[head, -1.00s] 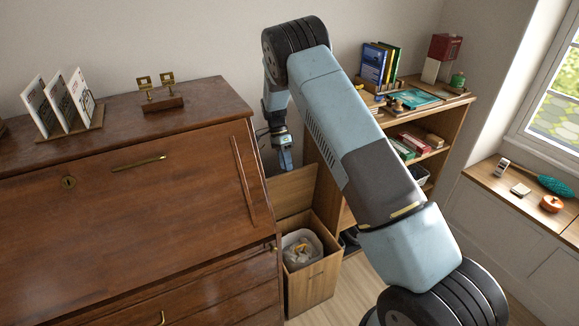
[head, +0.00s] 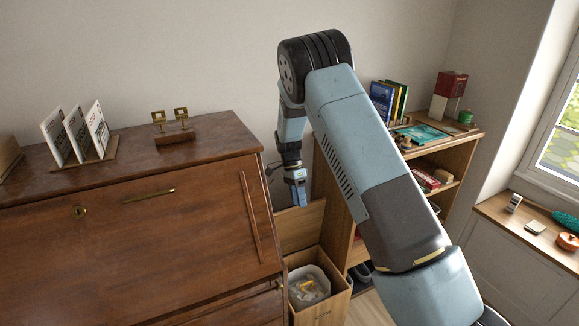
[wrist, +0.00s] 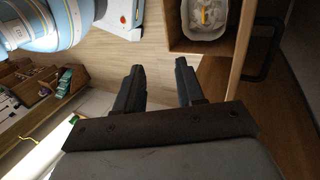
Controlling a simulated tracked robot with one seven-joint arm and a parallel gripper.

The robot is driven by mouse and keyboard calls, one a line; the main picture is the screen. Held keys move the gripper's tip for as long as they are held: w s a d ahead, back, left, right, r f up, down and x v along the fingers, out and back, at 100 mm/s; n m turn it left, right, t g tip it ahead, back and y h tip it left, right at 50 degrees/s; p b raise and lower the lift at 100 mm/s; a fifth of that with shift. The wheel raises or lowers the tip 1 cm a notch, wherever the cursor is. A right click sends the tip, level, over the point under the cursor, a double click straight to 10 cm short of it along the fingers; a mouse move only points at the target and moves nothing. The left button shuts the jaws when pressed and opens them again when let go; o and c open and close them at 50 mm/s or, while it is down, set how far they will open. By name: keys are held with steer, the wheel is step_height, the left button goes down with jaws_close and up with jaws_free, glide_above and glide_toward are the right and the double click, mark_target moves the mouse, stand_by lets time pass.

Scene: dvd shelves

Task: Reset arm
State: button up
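My gripper (head: 299,193) hangs pointing down between the wooden desk and the shelf, above a wooden bin (head: 335,303). In the wrist view its two dark fingers (wrist: 159,80) stand apart with nothing between them, so it is open and empty. My arm rises from the lower right of the head view and bends down at the black elbow joint. The bin also shows at the top of the wrist view, with a white liner (wrist: 208,18) and crumpled things inside.
A brown desk (head: 130,235) fills the left, carrying a card rack (head: 85,165) and a brass-topped stand (head: 175,138). A shelf (head: 455,155) with books (head: 385,100) stands at the right, behind my arm. A window bench (head: 490,207) is at far right.

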steer(key=s+d+r+n+t+y, duration=0.1)
steer(key=s+d+r+n, duration=0.2)
steer(key=r, duration=0.6)
steer(key=s+d+r+n+t, duration=0.1)
steer(key=s+d+r+t, duration=0.15)
steer(key=s+r, duration=0.45)
steer(key=s+d+r+n+t+y, duration=0.15)
steer(key=d+r, duration=0.25)
steer(key=r, duration=0.7)
steer(key=s+d+r+n+t, duration=0.1)
steer(key=s+d+r+n, duration=0.1)
steer(key=s, duration=0.6)
steer(key=s+d+r+n+t, duration=0.2)
steer(key=s+r+n, duration=0.1)
steer(key=s, duration=0.6)
steer(key=s+d+r+n+t, duration=0.2)
steer(key=s+r, duration=0.1)
steer(key=s, duration=0.6)
steer(key=shift+d+r+n+h, duration=0.25)
steer(key=shift+r+n+h, duration=0.05)
steer(key=shift+n+h, duration=0.05)
steer(key=shift+s, duration=0.1)
